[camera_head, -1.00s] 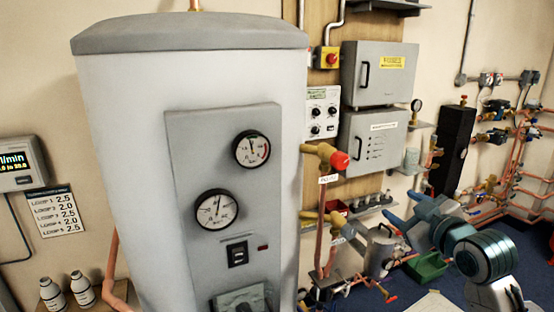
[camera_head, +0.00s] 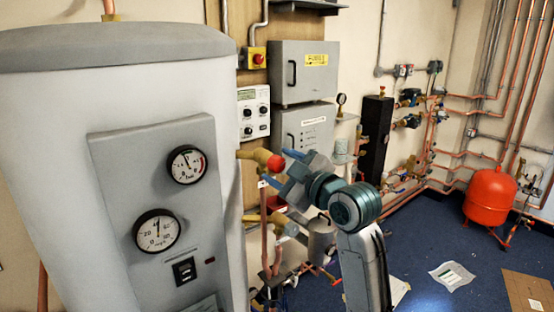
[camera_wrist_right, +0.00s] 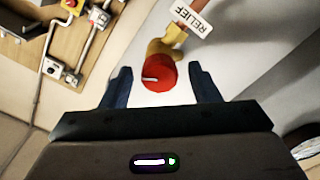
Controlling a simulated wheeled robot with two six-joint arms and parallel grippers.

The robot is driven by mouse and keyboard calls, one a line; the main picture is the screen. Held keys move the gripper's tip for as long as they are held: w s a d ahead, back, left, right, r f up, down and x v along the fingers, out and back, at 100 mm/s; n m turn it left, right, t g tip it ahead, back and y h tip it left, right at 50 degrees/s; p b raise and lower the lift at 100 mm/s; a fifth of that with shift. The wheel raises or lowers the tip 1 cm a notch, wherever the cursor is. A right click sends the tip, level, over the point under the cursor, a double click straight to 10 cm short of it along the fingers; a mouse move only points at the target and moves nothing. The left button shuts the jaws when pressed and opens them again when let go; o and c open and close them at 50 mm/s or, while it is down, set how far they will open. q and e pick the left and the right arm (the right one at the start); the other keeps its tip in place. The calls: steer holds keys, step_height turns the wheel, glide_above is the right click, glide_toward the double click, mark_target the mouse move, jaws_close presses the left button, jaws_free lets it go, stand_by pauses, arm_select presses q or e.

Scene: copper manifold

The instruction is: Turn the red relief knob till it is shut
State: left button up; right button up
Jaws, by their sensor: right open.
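The red relief knob (camera_head: 276,163) sits on the end of a brass valve (camera_head: 250,155) beside the white tank. My right gripper (camera_head: 279,168) is close to the knob, with its blue fingers on either side of it in the picture. In the right wrist view the round red knob (camera_wrist_right: 160,77), with a white mark on its face, shows between the two open fingers (camera_wrist_right: 161,72). A gap shows on both sides, so neither finger touches it. A tag reading RELIEF (camera_wrist_right: 190,18) hangs by the brass body. My left gripper is not in view.
The white tank (camera_head: 60,150) with its gauge panel (camera_head: 120,170) stands close on the left. Grey boxes (camera_head: 303,72) hang on the wall behind. Pipes, a lower brass valve (camera_head: 285,229) and a metal pot (camera_head: 320,240) are below.

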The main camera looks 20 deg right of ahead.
steer(key=shift+x, duration=0.8)
steer(key=c, duration=1)
steer(key=shift+n, duration=0.4)
steer(key=n+b, duration=0.1)
steer(key=n, duration=0.4)
steer(key=shift+f, duration=0.1)
steer(key=n+b, duration=0.1)
steer(key=n, duration=0.5)
steer(key=shift+b, duration=0.4)
steer(key=shift+n, duration=0.4)
